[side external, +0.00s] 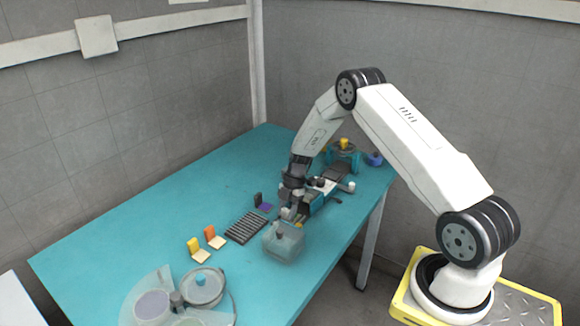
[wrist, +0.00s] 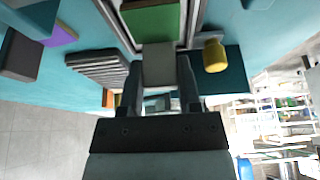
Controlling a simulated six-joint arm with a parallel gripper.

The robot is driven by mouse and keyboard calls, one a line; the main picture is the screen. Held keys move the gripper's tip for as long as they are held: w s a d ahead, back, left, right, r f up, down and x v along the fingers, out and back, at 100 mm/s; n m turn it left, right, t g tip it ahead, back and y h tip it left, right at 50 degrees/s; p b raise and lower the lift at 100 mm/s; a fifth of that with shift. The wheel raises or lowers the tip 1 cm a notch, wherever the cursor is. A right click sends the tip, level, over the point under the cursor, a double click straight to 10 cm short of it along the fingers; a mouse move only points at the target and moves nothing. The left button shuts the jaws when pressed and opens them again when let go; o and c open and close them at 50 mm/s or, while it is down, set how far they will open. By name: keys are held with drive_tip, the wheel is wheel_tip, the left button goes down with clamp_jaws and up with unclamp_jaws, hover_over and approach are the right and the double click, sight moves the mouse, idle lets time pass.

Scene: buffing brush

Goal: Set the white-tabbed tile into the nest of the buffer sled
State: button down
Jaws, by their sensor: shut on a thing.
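My gripper (wrist: 159,82) is shut on the white tab (wrist: 158,65) of a tile. The tile's green plate (wrist: 153,22) extends away from the fingers in the wrist view. Grey rails (wrist: 196,18) of what looks like the buffer sled run along both sides of the green plate. In the side external view my gripper (side external: 288,208) is low at the near-left end of the teal and grey sled (side external: 317,201). The held tile is too small and covered there to make out. I cannot tell whether the plate touches the nest or is just above it.
A clear box (side external: 283,245) stands close in front of my gripper. A yellow knob (wrist: 214,55) is close beside the right finger.

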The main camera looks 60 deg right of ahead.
drive_tip(key=shift+f, duration=0.15)
drive_tip(key=shift+c, duration=1.5)
unclamp_jaws()
drive_tip(key=v, duration=1.2)
drive_tip(key=shift+a, duration=0.1)
